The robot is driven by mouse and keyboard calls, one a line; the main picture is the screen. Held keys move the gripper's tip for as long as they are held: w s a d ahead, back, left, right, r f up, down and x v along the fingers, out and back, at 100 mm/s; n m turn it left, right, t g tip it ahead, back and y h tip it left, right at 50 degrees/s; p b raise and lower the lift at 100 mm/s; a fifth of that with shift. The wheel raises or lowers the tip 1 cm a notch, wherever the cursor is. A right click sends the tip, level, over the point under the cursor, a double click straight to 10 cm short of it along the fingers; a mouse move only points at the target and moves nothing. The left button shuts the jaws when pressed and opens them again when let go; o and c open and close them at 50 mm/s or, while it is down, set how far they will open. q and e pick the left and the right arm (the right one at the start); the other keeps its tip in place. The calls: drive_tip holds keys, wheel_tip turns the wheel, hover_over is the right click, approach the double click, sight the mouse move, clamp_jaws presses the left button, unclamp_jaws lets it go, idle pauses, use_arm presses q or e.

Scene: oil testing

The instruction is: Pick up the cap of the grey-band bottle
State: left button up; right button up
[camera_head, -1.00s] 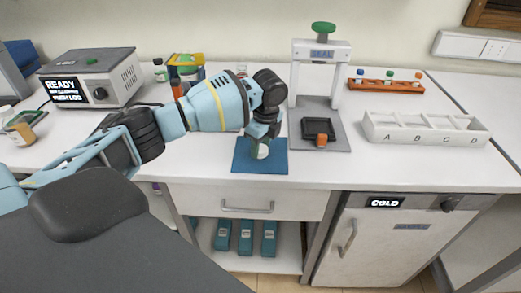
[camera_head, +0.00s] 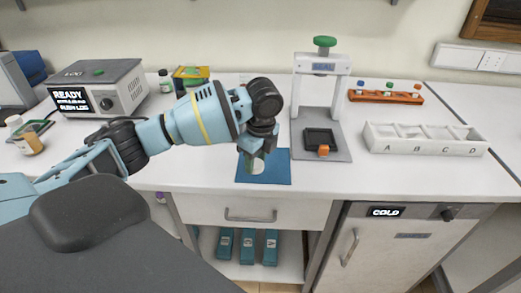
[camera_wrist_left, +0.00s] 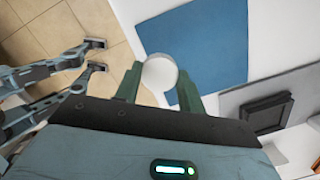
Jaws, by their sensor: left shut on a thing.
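My left gripper (camera_head: 254,156) points down over the front left part of the blue mat (camera_head: 279,168). Its green fingers are shut on a white round piece, which shows as a pale disc in the left wrist view (camera_wrist_left: 159,72). In the head view the piece is small and partly covered by the fingers, so I cannot tell whether it is a cap alone or a bottle with its cap. No grey band can be made out.
A press stand (camera_head: 322,66) with a black tray stands right of the mat. Further right are a white rack (camera_head: 422,147) marked A to D and an orange rack (camera_head: 385,97) with small bottles. A grey instrument box (camera_head: 98,87) and a white-capped bottle (camera_head: 27,136) stand left.

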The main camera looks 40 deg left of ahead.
use_arm(q)
drive_tip(key=s+d, duration=0.2)
drive_tip(key=s, duration=0.7)
drive_tip(key=shift+d+r+p, duration=0.2)
drive_tip(key=shift+r+p, duration=0.2)
drive_tip(key=shift+p, duration=0.05)
use_arm(e)
drive_tip(key=shift+w+d+r, duration=0.1)
drive_tip(key=shift+w+r, duration=0.35)
drive_tip(key=shift+r, duration=0.2)
use_arm(q)
drive_tip(key=shift+d, duration=0.1)
use_arm(e)
drive_tip(key=c, duration=0.5)
use_arm(q)
drive_tip(key=s+d+n, duration=0.2)
drive_tip(key=d+n, duration=0.2)
drive_tip(key=n, duration=0.5)
drive_tip(key=s+d+n+g+h, duration=0.1)
drive_tip(key=d+n, duration=0.4)
drive_tip(key=n, duration=0.4)
drive_tip(key=shift+s+r, duration=0.35)
drive_tip(key=shift+r, duration=0.05)
use_arm(e)
drive_tip(key=shift+c, duration=0.2)
